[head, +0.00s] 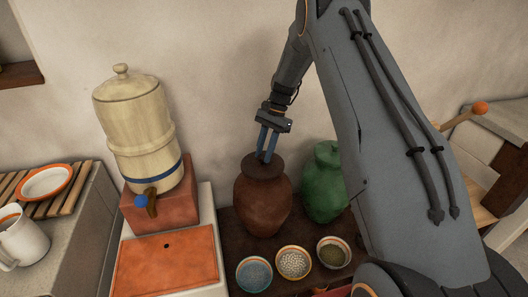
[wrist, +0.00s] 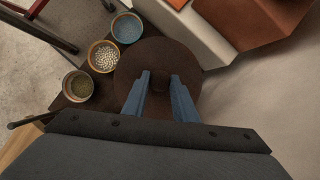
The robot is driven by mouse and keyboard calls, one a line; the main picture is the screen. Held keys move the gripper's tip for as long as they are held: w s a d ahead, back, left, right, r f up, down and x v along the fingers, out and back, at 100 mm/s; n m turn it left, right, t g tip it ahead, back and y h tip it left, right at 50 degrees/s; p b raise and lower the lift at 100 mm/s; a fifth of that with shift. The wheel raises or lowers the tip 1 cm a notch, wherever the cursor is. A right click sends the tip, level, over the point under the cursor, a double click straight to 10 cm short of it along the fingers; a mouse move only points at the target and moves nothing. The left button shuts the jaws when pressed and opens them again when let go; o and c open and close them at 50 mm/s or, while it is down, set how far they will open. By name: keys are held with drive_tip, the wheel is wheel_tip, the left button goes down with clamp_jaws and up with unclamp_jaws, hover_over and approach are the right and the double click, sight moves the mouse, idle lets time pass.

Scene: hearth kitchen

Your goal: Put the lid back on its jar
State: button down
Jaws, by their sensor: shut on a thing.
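The brown clay jar (head: 262,208) stands upright on a dark low surface. The round dark brown lid (head: 262,166) is at the jar's mouth and looks about level; I cannot tell whether it is fully seated. In the wrist view the lid (wrist: 150,58) is a wide disc that hides the jar below. My gripper (head: 267,156) points down from above with its blue fingers closed around the lid's small knob. In the wrist view the gripper (wrist: 160,82) has a finger on each side of that knob.
A green jar (head: 325,185) stands close on the right. Three small bowls, blue (head: 254,274), white-filled (head: 293,262) and green-filled (head: 333,252), sit in front. A pale dispenser (head: 135,125) on a terracotta block (head: 162,207) stands left. The wall is close behind.

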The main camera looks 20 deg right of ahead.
drive_tip(key=shift+f, duration=0.1)
drive_tip(key=c, duration=1.4)
unclamp_jaws()
drive_tip(key=shift+o, duration=0.2)
drive_tip(key=b+v, duration=0.2)
drive_tip(key=v, duration=0.4)
drive_tip(key=s+a+r+n+t+h, duration=0.1)
drive_tip(key=s+r+n, duration=0.2)
drive_tip(key=s, duration=0.4)
drive_tip(key=s+a+r+n+h, duration=0.1)
drive_tip(key=s+r+n, duration=0.1)
drive_tip(key=s, duration=0.5)
drive_tip(key=s+n+t+h, duration=0.2)
drive_tip(key=s+n, duration=0.4)
drive_tip(key=s, duration=1.2)
drive_tip(key=shift+s+a+f, duration=0.35)
drive_tip(key=shift+f, duration=0.1)
